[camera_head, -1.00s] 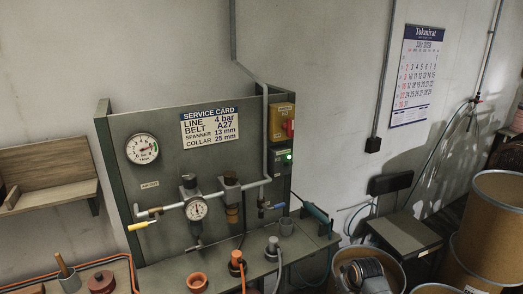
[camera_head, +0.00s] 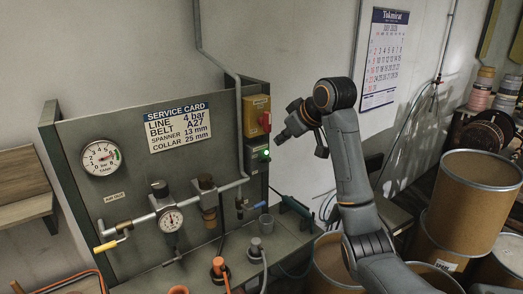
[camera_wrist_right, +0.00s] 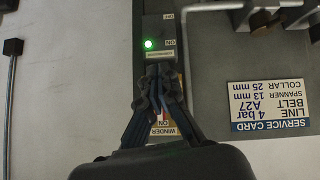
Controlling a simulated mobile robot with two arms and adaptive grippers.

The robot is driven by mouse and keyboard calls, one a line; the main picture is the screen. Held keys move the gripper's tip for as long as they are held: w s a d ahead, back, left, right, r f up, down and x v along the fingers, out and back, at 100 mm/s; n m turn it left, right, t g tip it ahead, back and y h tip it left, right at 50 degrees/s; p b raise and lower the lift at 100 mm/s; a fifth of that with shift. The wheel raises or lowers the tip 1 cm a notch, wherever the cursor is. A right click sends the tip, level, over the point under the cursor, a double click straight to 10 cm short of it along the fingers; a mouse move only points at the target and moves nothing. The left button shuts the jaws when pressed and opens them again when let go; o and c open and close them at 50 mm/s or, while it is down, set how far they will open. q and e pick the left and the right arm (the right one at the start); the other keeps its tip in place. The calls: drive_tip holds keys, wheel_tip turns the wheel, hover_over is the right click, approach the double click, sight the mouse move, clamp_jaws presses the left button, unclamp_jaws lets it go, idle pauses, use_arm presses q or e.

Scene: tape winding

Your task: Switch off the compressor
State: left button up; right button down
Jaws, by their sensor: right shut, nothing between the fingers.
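The compressor switch is a small dark box with a lit green lamp (camera_head: 265,155) on the right edge of the grey panel, below a yellow box. In the right wrist view it appears upside down, with its lit green lamp (camera_wrist_right: 148,43) beside the word ON, and OFF farther up. The switch lever cannot be made out clearly. My right gripper (camera_head: 281,137) is shut and empty, just right of the box in the head view. In the wrist view its fingertips (camera_wrist_right: 156,70) overlap the area by the compressor label; contact cannot be told. My left gripper is not in view.
The yellow box (camera_head: 256,105) with a red handle (camera_head: 265,121) sits directly above. Pipes, a gauge (camera_head: 171,220) and a yellow-handled valve (camera_head: 105,246) are on the panel to the left. A calendar (camera_head: 384,58) hangs behind my arm; drums (camera_head: 470,200) stand at the right.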

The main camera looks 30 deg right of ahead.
sight(265, 161)
drive_tip(key=p+x, duration=0.4)
drive_tip(key=x, duration=0.5)
drive_tip(key=shift+w, duration=0.1)
drive_tip(key=shift+w+f, duration=0.4)
